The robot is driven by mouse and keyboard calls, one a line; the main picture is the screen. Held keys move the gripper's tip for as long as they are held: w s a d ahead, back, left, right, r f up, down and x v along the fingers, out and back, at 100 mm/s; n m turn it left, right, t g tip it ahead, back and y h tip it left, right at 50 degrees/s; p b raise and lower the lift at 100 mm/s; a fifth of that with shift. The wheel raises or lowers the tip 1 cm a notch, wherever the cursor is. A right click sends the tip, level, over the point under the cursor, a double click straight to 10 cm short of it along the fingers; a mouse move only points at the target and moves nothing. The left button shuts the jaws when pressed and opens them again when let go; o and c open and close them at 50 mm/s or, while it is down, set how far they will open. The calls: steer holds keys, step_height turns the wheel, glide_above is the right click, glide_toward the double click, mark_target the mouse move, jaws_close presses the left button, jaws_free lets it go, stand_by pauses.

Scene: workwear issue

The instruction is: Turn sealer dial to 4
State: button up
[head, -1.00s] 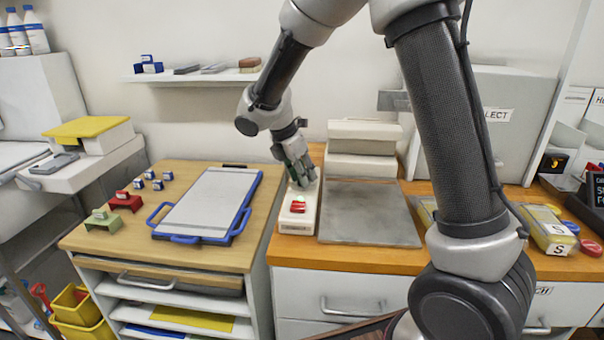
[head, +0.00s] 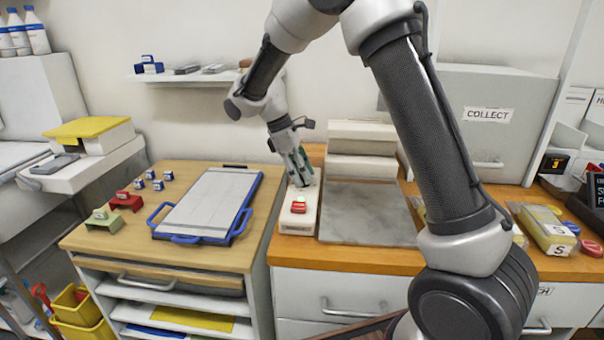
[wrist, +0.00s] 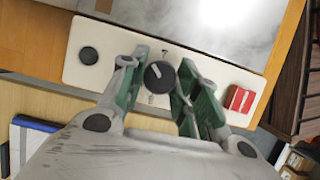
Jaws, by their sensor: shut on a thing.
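The sealer (head: 297,219) is a long white box on the wooden counter. Its black dial (wrist: 158,76) has a white pointer mark directed to the upper left in the wrist view. My gripper (wrist: 157,80) straddles the dial from above, with a green-padded finger on each side, and is shut on it. In the head view my gripper (head: 301,183) stands over the far part of the sealer and hides the dial. The scale numbers around the dial are too small to read.
A red rocker switch (wrist: 240,99) and a black round part (wrist: 88,56) flank the dial.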

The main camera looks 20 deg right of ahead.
steer(key=m+g+y, duration=0.1)
steer(key=m, duration=0.3)
steer(key=shift+w+d+m, duration=0.1)
steer(key=shift+w+m, duration=0.05)
steer(key=shift+m, duration=0.25)
steer(key=shift+m+g+y, duration=0.6)
steer(key=shift+m+y, duration=0.1)
steer(key=shift+m, duration=1.5)
steer(key=o, duration=1)
steer(key=v, duration=1.2)
steer(key=shift+w+d, duration=0.1)
